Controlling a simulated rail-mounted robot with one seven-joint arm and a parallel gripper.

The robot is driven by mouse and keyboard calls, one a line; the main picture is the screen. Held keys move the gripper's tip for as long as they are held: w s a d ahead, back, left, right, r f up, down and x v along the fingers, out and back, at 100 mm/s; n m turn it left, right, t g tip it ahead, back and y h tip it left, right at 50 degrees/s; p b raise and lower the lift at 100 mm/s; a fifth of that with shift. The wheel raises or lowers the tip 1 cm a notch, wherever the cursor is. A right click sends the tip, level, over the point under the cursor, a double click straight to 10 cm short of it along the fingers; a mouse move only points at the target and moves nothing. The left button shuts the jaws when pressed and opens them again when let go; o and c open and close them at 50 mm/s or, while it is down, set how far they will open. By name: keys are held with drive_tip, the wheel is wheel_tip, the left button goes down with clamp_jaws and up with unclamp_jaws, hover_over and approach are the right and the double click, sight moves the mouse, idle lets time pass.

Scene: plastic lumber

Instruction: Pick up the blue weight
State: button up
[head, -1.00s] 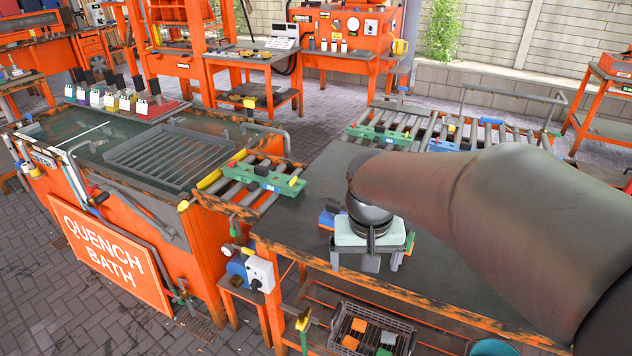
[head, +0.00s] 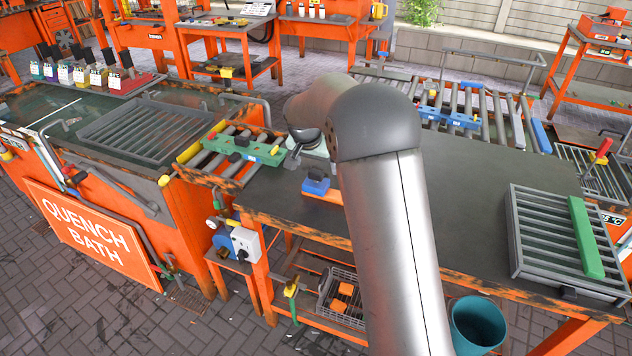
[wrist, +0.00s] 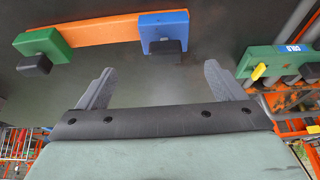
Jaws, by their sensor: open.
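The blue weight (head: 316,186) is a blue block with a black knob. It sits at one end of an orange bar (head: 327,196) on the dark bench. In the wrist view the blue weight (wrist: 164,28) is on the right end of the orange bar (wrist: 98,31), with a green block (wrist: 44,46) on the left end. My gripper (wrist: 158,82) is open and empty, with the blue weight beyond its fingertips and apart from them. In the head view my arm hides part of the bar, and my gripper (head: 294,158) shows beside the blue weight, toward the quench bath.
A roller rack with a green bar (head: 243,150) stands left of the bench; the green bar also shows at right in the wrist view (wrist: 275,60). More rollers with blue blocks (head: 462,121) lie behind. A grey slatted tray (head: 545,240) is at right. The middle bench top (head: 480,190) is clear.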

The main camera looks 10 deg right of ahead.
sight(316, 171)
drive_tip(key=x, duration=0.3)
drive_tip(key=shift+w, duration=0.1)
drive_tip(key=shift+a+p+x, duration=0.15)
drive_tip(key=shift+p+x, duration=0.5)
drive_tip(key=shift+x, duration=0.75)
drive_tip(key=shift+a+p+x, duration=0.1)
drive_tip(key=shift+p+x, duration=0.5)
drive_tip(key=shift+x, duration=0.75)
drive_tip(key=shift+w, duration=0.15)
drive_tip(key=c, duration=1.7)
drive_tip(key=shift+w+r, duration=0.1)
drive_tip(key=shift+r, duration=0.05)
drive_tip(key=shift+c, duration=0.9)
